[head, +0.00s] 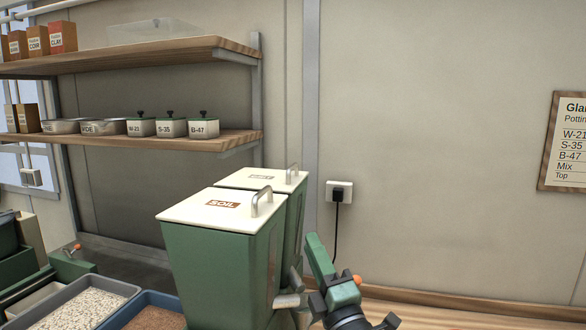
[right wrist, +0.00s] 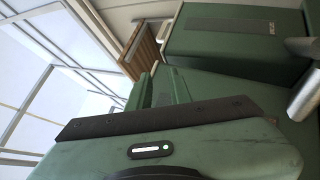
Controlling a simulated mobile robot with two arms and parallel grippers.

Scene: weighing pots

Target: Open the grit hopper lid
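Two tall green hoppers with white lids and metal loop handles stand together in the head view. The front one is the soil hopper (head: 221,268), its lid down. The rear hopper's lid (head: 263,179) is also down; its brown label is too small to read surely. I take it as the grit hopper. My right gripper (head: 319,252) is right of the hoppers, below the rear lid handle (head: 292,173) and apart from it. In the right wrist view its fingers (right wrist: 157,88) look together and empty. My left gripper (head: 74,263) is partly visible at lower left; its fingers are unclear.
Trays of white grit (head: 90,306) and brown soil (head: 155,318) lie at lower left. Shelves (head: 150,60) above hold labelled pots and boxes. A wall socket with a black cable (head: 337,203) is right of the hoppers. The wall farther right is clear except for a board (head: 570,140).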

